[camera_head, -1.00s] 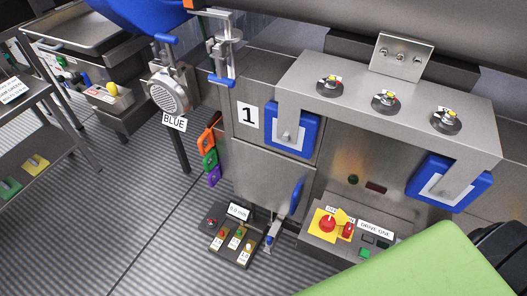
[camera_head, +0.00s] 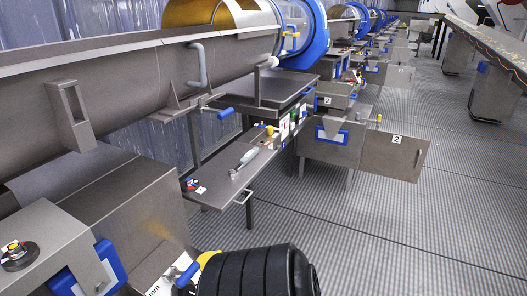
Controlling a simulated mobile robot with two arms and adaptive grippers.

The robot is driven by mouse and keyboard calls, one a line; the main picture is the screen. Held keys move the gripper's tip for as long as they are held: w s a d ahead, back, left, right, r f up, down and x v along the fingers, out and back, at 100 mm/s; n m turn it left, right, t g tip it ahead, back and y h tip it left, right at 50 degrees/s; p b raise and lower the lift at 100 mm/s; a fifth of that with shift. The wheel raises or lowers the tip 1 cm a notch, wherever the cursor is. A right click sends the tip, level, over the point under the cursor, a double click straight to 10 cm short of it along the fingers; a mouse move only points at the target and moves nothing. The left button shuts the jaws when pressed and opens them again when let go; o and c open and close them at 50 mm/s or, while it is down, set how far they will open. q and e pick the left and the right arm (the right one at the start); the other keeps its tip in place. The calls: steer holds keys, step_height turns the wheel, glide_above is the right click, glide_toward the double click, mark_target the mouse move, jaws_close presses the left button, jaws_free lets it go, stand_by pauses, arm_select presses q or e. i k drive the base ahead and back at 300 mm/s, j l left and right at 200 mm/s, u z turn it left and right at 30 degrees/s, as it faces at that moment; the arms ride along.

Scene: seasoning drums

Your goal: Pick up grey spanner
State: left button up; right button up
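A slim grey tool (camera_head: 243,161), which looks like the grey spanner, lies on a low metal table (camera_head: 222,187) left of the picture's middle. It is small in the view, so its jaw shape is hard to make out. Nothing is touching it that I can see. Neither my left nor my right gripper shows in the head view.
A black ribbed shape (camera_head: 255,272) fills the bottom middle; I cannot tell what it belongs to. A long metal trough (camera_head: 125,85) runs above the table's left. A metal door marked 2 (camera_head: 393,154) stands out over the floor.

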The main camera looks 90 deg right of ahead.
mark_target(247, 158)
steer(key=z, duration=2.6)
steer(key=i+l+u, duration=0.15)
steer(key=u, duration=0.25)
steer(key=i+l+u, duration=0.1)
steer(key=l+u, duration=0.2)
steer(key=u, duration=0.15)
